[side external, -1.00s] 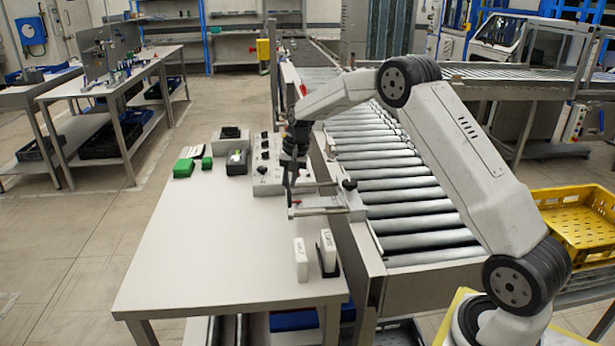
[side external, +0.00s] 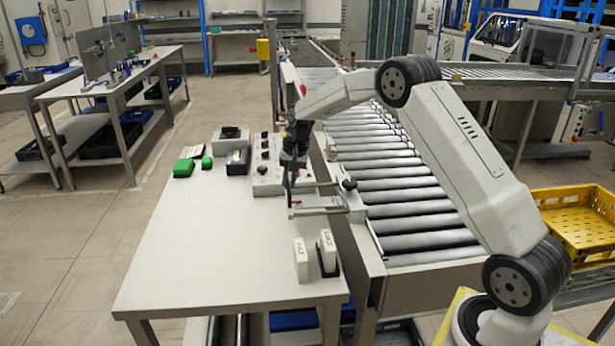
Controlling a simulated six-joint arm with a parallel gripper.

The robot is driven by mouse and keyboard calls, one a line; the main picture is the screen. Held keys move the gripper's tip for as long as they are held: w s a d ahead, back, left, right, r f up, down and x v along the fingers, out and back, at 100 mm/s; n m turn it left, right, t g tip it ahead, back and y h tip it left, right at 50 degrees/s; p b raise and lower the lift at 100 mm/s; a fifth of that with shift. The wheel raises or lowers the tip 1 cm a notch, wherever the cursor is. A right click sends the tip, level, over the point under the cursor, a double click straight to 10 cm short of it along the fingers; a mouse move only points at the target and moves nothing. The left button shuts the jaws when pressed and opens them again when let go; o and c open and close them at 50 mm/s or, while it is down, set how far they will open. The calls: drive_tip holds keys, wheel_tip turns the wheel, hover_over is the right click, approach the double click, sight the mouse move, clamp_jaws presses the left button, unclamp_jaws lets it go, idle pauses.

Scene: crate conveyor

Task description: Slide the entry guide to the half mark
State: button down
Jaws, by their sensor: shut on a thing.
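The entry guide (side external: 322,210) is a flat grey metal piece at the right edge of the white table, beside the roller conveyor. A small red mark shows near its left end. My gripper (side external: 290,187) points down at that left end and is shut on the guide, though the grip itself is small and dark. The scale marks, including the half mark, are too small to read here.
A grey control box (side external: 267,178) with black knobs stands behind my gripper. Two white labelled blocks (side external: 301,260) (side external: 327,249) stand near the table's front right corner. Green and black items (side external: 184,168) lie at the back. The left of the table (side external: 200,245) is clear.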

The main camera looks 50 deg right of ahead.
drive_tip(key=shift+r, duration=0.1)
idle(0.3)
drive_tip(key=s+d, duration=0.7)
drive_tip(key=shift+s+d, duration=0.2)
drive_tip(key=shift+d, duration=0.05)
drive_tip(key=c, duration=0.7)
unclamp_jaws()
drive_tip(key=shift+d, duration=0.1)
drive_tip(key=shift+o, duration=0.3)
wheel_tip(320, 180, up, 8)
drive_tip(key=s, duration=0.1)
drive_tip(key=shift+d+f, duration=0.2)
drive_tip(key=shift+d, duration=0.25)
